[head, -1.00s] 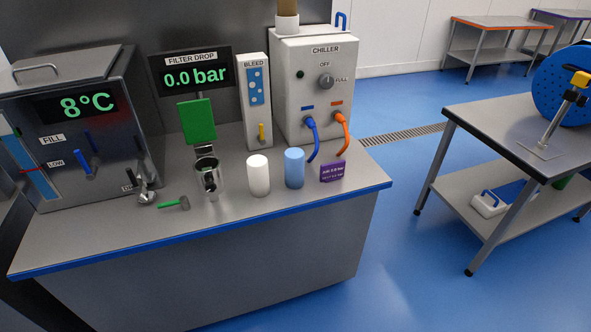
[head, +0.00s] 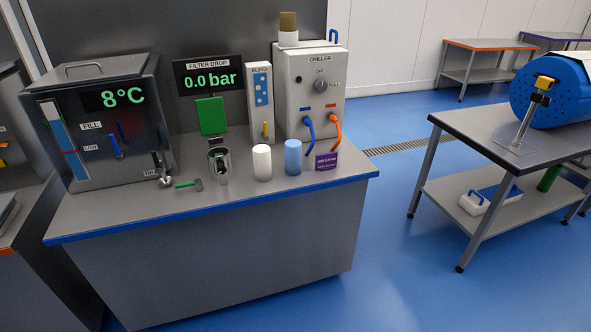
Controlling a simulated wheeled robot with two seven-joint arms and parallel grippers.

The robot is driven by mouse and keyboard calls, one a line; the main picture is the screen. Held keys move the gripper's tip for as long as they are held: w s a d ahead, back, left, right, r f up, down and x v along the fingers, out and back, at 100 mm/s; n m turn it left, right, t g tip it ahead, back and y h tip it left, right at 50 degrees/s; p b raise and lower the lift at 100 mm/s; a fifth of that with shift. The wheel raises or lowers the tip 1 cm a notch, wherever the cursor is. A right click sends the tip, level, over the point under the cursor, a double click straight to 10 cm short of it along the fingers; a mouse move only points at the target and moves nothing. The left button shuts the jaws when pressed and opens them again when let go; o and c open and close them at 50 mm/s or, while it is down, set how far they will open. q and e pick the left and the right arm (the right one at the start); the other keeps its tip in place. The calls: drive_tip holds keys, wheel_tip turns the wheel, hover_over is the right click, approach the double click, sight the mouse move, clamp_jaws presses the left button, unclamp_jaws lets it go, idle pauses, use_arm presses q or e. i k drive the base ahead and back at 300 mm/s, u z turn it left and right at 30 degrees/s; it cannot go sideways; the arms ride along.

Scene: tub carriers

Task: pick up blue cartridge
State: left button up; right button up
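The blue cartridge (head: 293,157) is a light blue cylinder standing upright near the front right of the blue-edged bench (head: 225,212). A similar white cylinder (head: 262,162) stands just left of it, apart by a narrow gap. A purple sign (head: 326,161) stands just right of it. Neither of my grippers shows in the head view.
Left of the cylinders are a metal filter cup (head: 219,163), a green-handled tool (head: 189,184) and a steel tank (head: 104,125). Behind stand the bleed panel (head: 260,100) and the chiller (head: 310,90) with hoses. Blue floor (head: 385,250) is clear between the bench and a right-hand table (head: 480,125).

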sight(293, 148)
drive_tip(key=z, duration=0.25)
drive_tip(key=i, duration=1)
drive_tip(key=u, duration=0.1)
